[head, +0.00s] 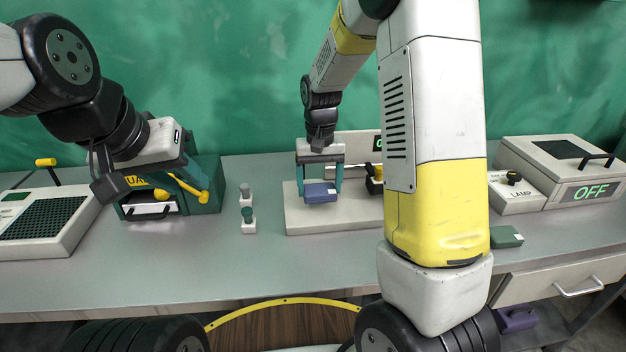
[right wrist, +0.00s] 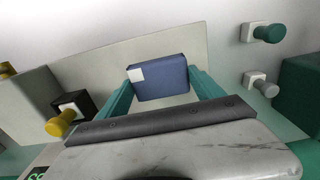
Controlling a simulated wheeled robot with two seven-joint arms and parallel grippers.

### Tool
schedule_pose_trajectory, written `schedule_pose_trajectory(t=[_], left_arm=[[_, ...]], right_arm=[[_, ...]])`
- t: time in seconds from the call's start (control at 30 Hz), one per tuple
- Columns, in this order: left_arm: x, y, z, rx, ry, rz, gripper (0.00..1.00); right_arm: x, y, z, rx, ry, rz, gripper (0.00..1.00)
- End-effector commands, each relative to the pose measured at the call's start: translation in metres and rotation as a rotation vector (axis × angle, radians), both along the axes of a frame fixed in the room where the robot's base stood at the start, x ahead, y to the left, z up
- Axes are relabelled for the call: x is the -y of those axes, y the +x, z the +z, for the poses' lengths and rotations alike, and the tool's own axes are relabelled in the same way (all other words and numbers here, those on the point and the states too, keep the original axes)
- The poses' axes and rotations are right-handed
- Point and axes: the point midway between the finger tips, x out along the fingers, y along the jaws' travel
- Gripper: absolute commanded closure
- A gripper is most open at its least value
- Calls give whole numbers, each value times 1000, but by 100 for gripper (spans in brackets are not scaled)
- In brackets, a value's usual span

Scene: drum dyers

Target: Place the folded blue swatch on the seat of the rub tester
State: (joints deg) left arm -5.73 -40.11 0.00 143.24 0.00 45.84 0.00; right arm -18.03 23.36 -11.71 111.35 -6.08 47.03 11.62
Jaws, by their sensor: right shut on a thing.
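The folded blue swatch (head: 320,193) is a small flat block with a white tag at one corner. My right gripper (head: 321,186) is shut on it, teal fingers at its two sides. In the right wrist view the swatch (right wrist: 162,80) sits level between the fingertips (right wrist: 158,84). Behind it is the pale base of the rub tester (right wrist: 195,45), which also shows in the head view (head: 305,222). The swatch is over this base; I cannot tell whether it touches. The seat is not distinguishable. My left gripper (head: 150,180) is by the green machine, fingers unclear.
A green machine (head: 207,190) with a white drawer stands left. Two small pegs on white blocks (head: 247,222) stand between it and the tester. My right arm hides the tester's right side. The front bench is mostly clear.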

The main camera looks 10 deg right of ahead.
Motion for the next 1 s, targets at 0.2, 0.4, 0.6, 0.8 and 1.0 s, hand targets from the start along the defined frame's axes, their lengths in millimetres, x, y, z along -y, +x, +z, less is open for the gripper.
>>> schedule_pose_trajectory(t=[0.2, 0.4, 0.6, 0.8, 1.0], left_arm=[[0, 0, 0, 0, 0, 0, 64], [0, 0, 0, 0, 0, 0, 64], [0, 0, 0, 0, 0, 0, 64], [0, 0, 0, 0, 0, 0, 64], [0, 0, 0, 0, 0, 0, 64]], right_arm=[[4, 18, -2, 0, -1, 0, 63], [6, 22, -23, -5, -1, -1, 63], [6, 23, -38, 0, 0, -1, 63], [6, 23, -38, 0, 0, 0, 63], [6, 23, -40, 0, 0, 0, 2]])
